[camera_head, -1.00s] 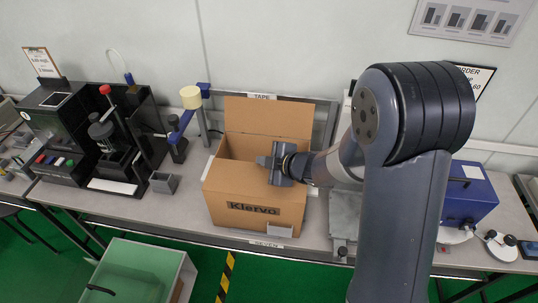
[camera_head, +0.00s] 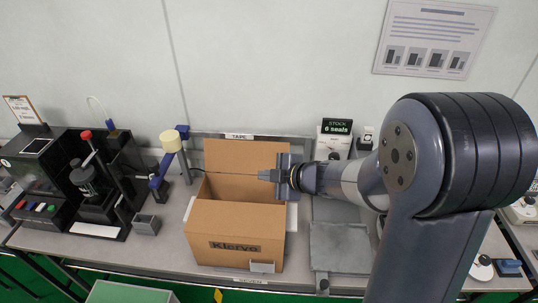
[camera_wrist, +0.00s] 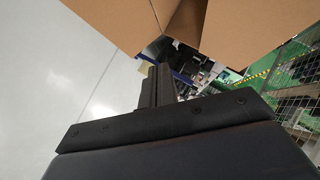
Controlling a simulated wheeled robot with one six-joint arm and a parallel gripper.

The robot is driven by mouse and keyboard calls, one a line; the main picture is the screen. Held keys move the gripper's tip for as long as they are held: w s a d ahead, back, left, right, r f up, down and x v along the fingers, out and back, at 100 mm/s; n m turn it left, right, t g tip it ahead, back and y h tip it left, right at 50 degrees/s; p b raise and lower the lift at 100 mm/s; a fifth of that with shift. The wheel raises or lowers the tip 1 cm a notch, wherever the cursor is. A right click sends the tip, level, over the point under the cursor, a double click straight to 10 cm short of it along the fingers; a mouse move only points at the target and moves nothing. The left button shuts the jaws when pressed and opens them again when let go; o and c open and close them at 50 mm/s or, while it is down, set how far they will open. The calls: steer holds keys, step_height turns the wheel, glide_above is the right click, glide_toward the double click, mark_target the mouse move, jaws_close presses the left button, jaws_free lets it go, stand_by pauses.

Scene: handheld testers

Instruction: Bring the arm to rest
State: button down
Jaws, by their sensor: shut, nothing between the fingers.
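My gripper (camera_head: 268,175) is shut and empty. In the head view it points left, in front of the open upper right part of the cardboard box (camera_head: 235,248); I cannot tell its exact height over the box. My arm comes in from the right. In the wrist view the shut fingers (camera_wrist: 158,85) point up the picture, and brown cardboard flaps (camera_wrist: 240,30) fill the top. The box stands upright on the bench with its top open and its back flap raised. The inside of the box is mostly hidden.
A black test fixture with a red-knobbed lever (camera_head: 86,135) stands left of the box, beside a yellow-topped tape stand (camera_head: 170,141). A grey plate (camera_head: 340,248) lies right of the box. A stock display (camera_head: 336,127) stands behind. The wall is close behind the bench.

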stand_by(0.3)
steer(key=b, duration=0.2)
glide_above(244, 206)
steer(key=f, duration=0.4)
steer(key=d+f, duration=0.1)
steer(key=f, duration=0.1)
steer(key=shift+w+f, duration=0.1)
steer(key=shift+w, duration=0.05)
steer(key=f, duration=0.1)
steer(key=a+f+b, duration=0.1)
steer(key=f, duration=0.1)
steer(key=shift+f+b, duration=0.75)
